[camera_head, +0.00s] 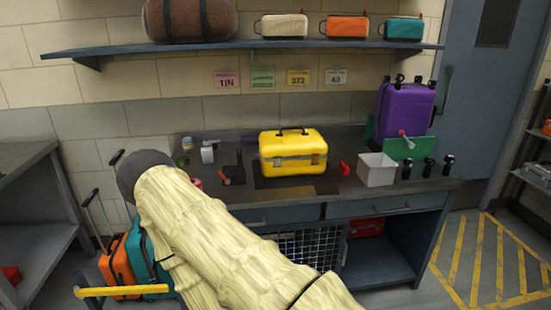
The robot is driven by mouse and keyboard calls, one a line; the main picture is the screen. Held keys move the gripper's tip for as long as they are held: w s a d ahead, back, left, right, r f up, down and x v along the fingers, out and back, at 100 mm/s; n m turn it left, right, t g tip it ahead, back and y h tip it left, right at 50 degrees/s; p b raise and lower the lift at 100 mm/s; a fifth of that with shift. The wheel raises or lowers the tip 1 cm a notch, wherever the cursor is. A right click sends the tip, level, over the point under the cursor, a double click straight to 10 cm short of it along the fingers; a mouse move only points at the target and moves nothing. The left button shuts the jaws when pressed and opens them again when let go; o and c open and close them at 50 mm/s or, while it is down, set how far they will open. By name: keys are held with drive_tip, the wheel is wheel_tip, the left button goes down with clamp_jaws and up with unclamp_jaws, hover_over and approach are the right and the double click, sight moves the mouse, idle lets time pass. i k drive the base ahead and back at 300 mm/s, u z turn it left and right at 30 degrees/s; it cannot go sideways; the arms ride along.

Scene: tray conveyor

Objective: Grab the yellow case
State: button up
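The yellow case (292,158) stands upright on the dark workbench (237,192), near its middle, with its dark handle on top. It rests on a darker patch of the bench top, and nothing touches it from my side. My arm, in a cream sleeve with a dark rounded end, crosses the lower left of the view in front of the bench. My gripper does not show, so whether it is open or shut is hidden.
A purple suitcase (404,112) and a white bin (376,170) stand right of the case. A red object (344,168) lies close by. Small bottles stand at left. A shelf (240,45) with cases hangs above. Orange (117,268) and teal luggage stand on the floor at left.

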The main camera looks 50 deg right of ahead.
sight(292, 166)
drive_tip(key=z, duration=0.2)
drive_tip(key=i, duration=1.6)
drive_tip(key=z, duration=1.6)
drive_tip(key=i, duration=0.75)
drive_tip(key=z, duration=0.7)
